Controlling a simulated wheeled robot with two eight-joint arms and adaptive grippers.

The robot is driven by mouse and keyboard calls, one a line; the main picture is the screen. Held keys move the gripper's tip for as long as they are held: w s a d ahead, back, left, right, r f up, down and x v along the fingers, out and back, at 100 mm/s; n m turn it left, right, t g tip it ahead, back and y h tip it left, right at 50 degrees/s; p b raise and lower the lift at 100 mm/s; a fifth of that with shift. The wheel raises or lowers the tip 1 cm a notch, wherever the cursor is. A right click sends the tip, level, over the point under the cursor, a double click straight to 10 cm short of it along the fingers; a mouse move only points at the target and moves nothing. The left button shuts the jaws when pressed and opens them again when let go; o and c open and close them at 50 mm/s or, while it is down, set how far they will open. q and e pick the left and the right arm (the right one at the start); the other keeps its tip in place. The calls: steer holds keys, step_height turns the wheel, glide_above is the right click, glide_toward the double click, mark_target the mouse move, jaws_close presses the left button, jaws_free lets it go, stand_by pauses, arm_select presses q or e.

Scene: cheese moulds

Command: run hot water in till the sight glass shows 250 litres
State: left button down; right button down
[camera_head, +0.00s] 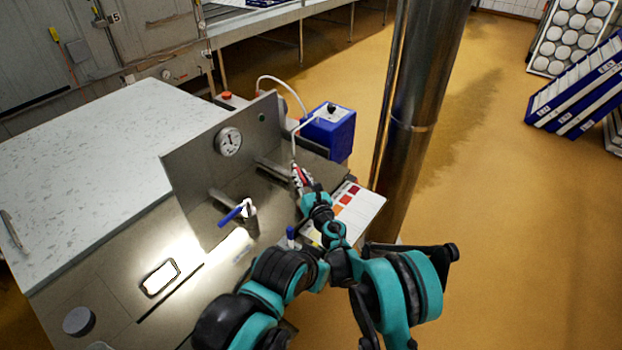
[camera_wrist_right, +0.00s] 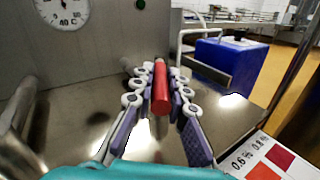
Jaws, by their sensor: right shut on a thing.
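My right gripper (camera_head: 303,182) is at the red valve handle (camera_head: 297,174) on the steel panel, near the blue box. In the right wrist view the red handle (camera_wrist_right: 160,88) lies between the fingers of my right gripper (camera_wrist_right: 158,92), which is shut on it. A valve with a blue handle (camera_head: 235,213) is further left on the same panel. A round dial thermometer (camera_head: 229,141) is above it, and its face also shows in the wrist view (camera_wrist_right: 62,12). I cannot make out a sight glass or a litre reading. My left gripper is not in view.
A card with red and orange squares (camera_head: 353,207) lies right of the gripper. A steel column (camera_head: 420,100) rises close by. Blue-and-white crates (camera_head: 580,92) stand at the far right, with open floor between.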

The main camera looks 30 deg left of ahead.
steer(key=c, duration=1.5)
jaws_free()
steer(key=v, duration=1.2)
